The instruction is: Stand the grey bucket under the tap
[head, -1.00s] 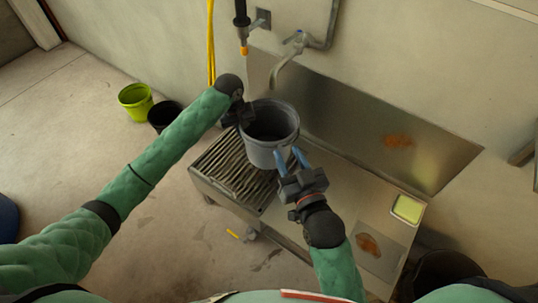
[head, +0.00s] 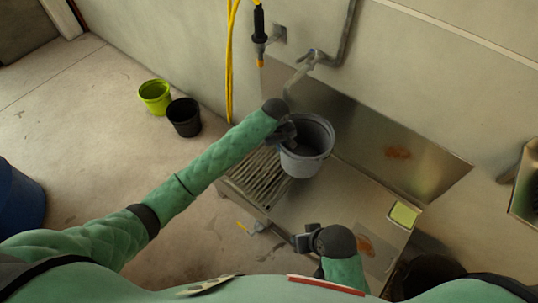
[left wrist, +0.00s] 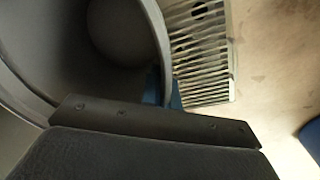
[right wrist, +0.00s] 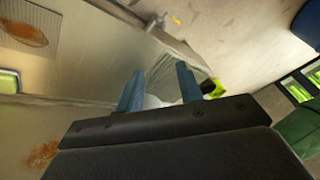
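The grey bucket (head: 312,165) is upright over the right end of the slatted drain grate (head: 250,190); I cannot tell whether it rests there. My left gripper (head: 287,135) is at its left rim. In the left wrist view the bucket's wall (left wrist: 158,40) passes between the blue fingertips, which look shut on it. The tap (head: 312,58) is on the wall behind; its spout end is partly hidden by my left wrist. My right gripper (head: 300,241) is empty, in front of the bucket and apart from it. Its blue fingers (right wrist: 160,90) are open.
A yellow-green bucket (head: 155,97) and a black bucket (head: 184,118) stand on the floor at left. A yellow hose (head: 230,70) and a spray nozzle (head: 259,35) hang left of the tap. A yellow sponge-like block (head: 405,214) lies in the bench's right part.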

